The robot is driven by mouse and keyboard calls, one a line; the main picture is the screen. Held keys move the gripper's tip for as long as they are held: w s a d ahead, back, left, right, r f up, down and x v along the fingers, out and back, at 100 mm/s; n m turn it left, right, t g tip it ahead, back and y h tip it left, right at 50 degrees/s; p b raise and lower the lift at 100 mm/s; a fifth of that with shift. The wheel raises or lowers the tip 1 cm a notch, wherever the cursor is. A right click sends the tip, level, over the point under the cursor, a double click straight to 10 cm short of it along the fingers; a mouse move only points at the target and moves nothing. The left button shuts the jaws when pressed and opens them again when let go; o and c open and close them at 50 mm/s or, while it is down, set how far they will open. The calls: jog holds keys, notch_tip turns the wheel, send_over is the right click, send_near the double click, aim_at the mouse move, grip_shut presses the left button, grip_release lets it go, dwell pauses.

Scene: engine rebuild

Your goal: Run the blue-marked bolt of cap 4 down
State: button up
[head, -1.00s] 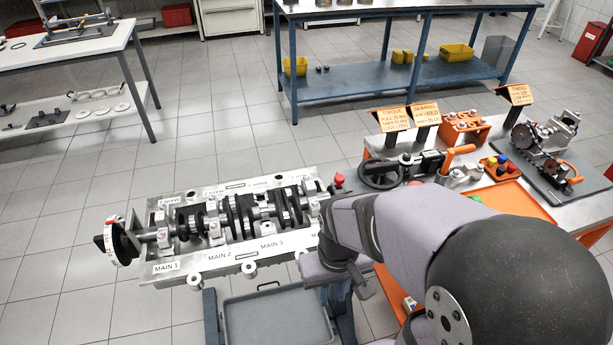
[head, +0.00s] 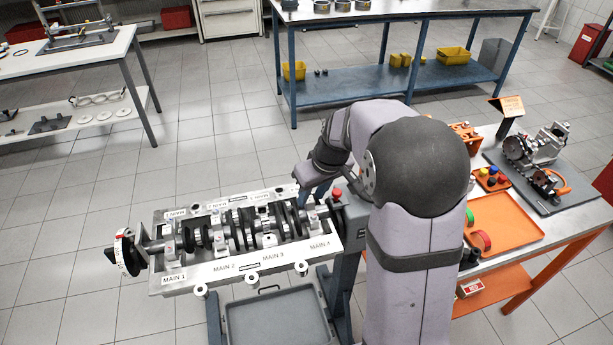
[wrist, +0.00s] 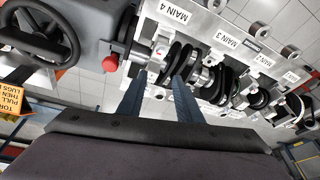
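The engine block (head: 222,273) lies with its crankshaft (head: 242,230) and several bearing caps along it. Cap 4 (wrist: 160,48) is at the end by the MAIN 4 label, light metal with a bolt at its top. I cannot make out a blue mark on its bolts. My gripper (wrist: 159,78) is open, its two blue-grey fingers apart with nothing gripped between them. In the head view it hangs over the MAIN 4 end of the block, above or beside cap 4; my arm partly covers this area. The exact gap to the bolt cannot be told.
A red knob (head: 337,193) on a grey housing (wrist: 98,30) stands just beyond the MAIN 4 end, close to my gripper, with a black handwheel (wrist: 40,38). The orange tray (head: 505,222) lies on the bench at right. A grey tray (head: 278,318) sits below the block.

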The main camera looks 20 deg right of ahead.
jog(key=w+d+r+t, duration=0.1)
jog(key=w+d+r, duration=0.1)
jog(key=w, duration=0.3)
jog(key=shift+n, duration=0.3)
jog(key=shift+a+p+x, duration=0.2)
jog(key=shift+p+x, duration=1.25)
jog(key=shift+x, duration=2.25)
grip_shut()
